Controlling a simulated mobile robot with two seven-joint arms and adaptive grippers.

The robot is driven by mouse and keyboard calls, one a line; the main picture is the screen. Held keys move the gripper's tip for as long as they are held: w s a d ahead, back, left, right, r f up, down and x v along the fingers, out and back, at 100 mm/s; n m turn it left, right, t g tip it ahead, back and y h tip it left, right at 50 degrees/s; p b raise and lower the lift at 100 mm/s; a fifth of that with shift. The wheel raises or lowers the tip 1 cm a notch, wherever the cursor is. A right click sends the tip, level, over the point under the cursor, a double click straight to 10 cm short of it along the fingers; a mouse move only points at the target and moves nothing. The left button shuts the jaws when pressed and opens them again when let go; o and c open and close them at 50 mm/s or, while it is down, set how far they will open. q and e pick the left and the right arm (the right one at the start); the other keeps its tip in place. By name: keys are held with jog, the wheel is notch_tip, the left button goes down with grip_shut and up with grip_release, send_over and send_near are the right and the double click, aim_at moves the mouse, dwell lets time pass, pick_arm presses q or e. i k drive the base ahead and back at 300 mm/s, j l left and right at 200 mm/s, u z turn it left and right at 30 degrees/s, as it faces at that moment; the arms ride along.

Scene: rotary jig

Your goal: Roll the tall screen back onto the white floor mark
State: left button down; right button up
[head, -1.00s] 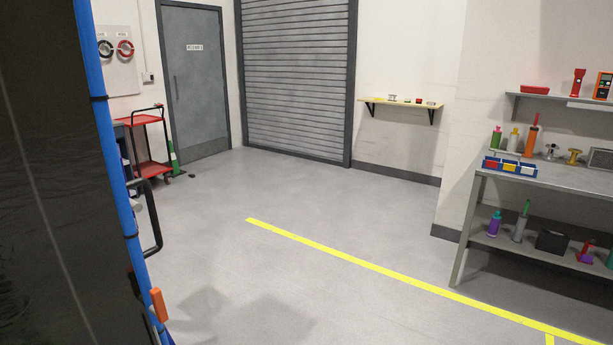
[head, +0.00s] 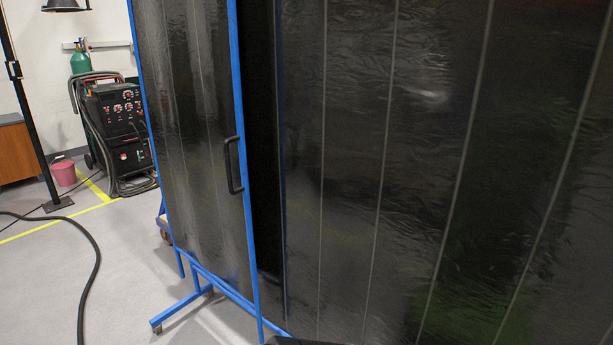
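The tall screen (head: 195,130) stands upright, close in front of me, with dark glossy sheeting in a blue frame. A black handle (head: 231,165) is on its blue post. Its low blue foot (head: 185,307) rests on castors on the grey floor. A wider dark sheet with vertical seams (head: 430,150) fills the right half of the head view; I cannot tell whether it belongs to the same screen. The white floor mark is not visible. Neither of my grippers is in view.
A black welding machine (head: 118,125) with hoses stands at the back left. A pink bucket (head: 64,173), a black lamp stand (head: 28,115) and a brown cabinet (head: 17,150) are nearby. A black cable (head: 92,270) crosses otherwise open floor at left.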

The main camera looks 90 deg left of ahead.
aim_at(420, 171)
jog(key=u, duration=3)
